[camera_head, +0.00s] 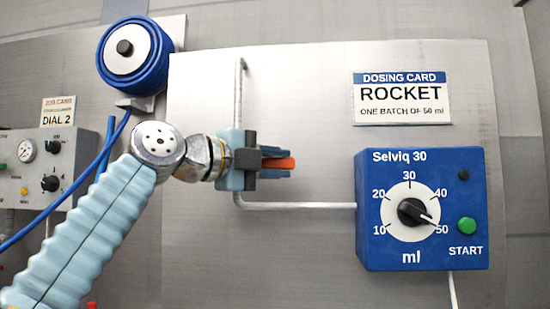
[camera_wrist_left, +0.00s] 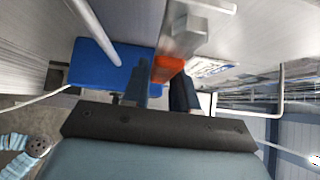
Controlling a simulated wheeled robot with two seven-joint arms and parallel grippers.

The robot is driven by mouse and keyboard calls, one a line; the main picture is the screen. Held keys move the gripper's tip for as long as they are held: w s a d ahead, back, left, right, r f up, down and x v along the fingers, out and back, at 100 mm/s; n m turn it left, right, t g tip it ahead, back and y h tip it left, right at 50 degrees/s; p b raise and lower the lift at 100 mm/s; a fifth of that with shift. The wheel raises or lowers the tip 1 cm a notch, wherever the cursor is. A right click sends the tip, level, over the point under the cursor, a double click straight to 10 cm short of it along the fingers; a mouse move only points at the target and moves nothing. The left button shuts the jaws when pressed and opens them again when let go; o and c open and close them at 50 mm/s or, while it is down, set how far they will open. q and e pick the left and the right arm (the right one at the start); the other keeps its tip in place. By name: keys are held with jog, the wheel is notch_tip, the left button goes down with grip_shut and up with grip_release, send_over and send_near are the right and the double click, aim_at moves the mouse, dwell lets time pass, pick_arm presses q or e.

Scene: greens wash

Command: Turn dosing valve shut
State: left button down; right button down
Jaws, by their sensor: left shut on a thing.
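The dosing valve's orange handle (camera_head: 281,163) shows between the fingertips of my left gripper (camera_head: 272,163). In the head view the visible part of the handle points right, across the line of the upright pipe (camera_head: 239,95). The valve body is hidden behind the gripper there. In the left wrist view the two dark blue fingers of the left gripper (camera_wrist_left: 165,95) are shut on the orange handle (camera_wrist_left: 168,66), with a grey metal body (camera_wrist_left: 184,30) beyond it. My right gripper is not in view.
The pipe bends right to the blue Selviq 30 doser (camera_head: 372,255), whose black knob (camera_head: 412,211) points near 50. A dosing card (camera_head: 402,99) reads ROCKET, 50 ml. A blue hose reel (camera_head: 135,55) and a grey dial panel (camera_head: 40,165) are at left.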

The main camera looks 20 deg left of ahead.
pick_arm(q)
jog(key=shift+f, duration=0.15)
jog(key=c, duration=1)
grip_release()
jog(key=shift+o, duration=0.2)
jog(key=b+v, duration=0.2)
jog(key=v, duration=1.2)
jog(key=shift+w, duration=0.15)
